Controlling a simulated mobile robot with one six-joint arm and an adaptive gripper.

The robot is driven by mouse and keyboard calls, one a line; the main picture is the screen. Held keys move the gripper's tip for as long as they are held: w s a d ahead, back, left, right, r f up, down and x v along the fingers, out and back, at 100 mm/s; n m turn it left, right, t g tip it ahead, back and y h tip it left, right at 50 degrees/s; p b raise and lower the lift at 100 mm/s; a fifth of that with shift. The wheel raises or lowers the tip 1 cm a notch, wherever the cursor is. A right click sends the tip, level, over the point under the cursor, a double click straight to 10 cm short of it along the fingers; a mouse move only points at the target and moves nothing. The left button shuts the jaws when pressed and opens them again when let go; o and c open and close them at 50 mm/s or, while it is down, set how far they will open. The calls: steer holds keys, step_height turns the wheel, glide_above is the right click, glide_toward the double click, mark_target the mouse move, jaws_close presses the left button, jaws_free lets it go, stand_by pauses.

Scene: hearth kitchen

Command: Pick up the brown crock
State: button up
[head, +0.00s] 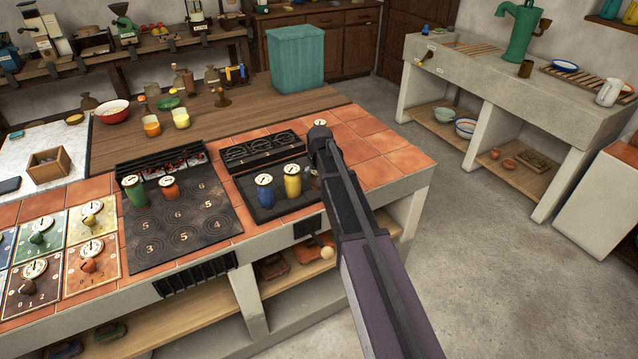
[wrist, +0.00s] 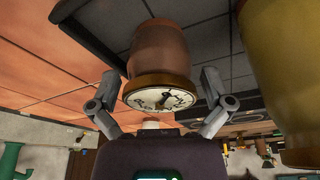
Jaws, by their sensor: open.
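The brown crock (wrist: 162,50), with a tan rim and a dial on its lid, shows large in the wrist view, which appears inverted. My gripper (wrist: 158,84) is open, with one finger on each side of the crock and a visible gap on both sides. In the head view my gripper (head: 320,136) is at the right end of the small black hob, and my arm hides most or all of the crock. A yellow crock (head: 292,181) stands close beside it and fills the right of the wrist view (wrist: 285,90).
A blue crock (head: 264,191) stands left of the yellow one on the small black hob. Green (head: 134,190) and orange (head: 169,188) crocks stand on the numbered hob (head: 180,226). Bare tiles (head: 388,168) lie to the right. A teal box (head: 296,58) stands behind.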

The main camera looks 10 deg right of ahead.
steer(key=shift+f, duration=0.15)
stand_by(0.5)
steer(key=c, duration=1.2)
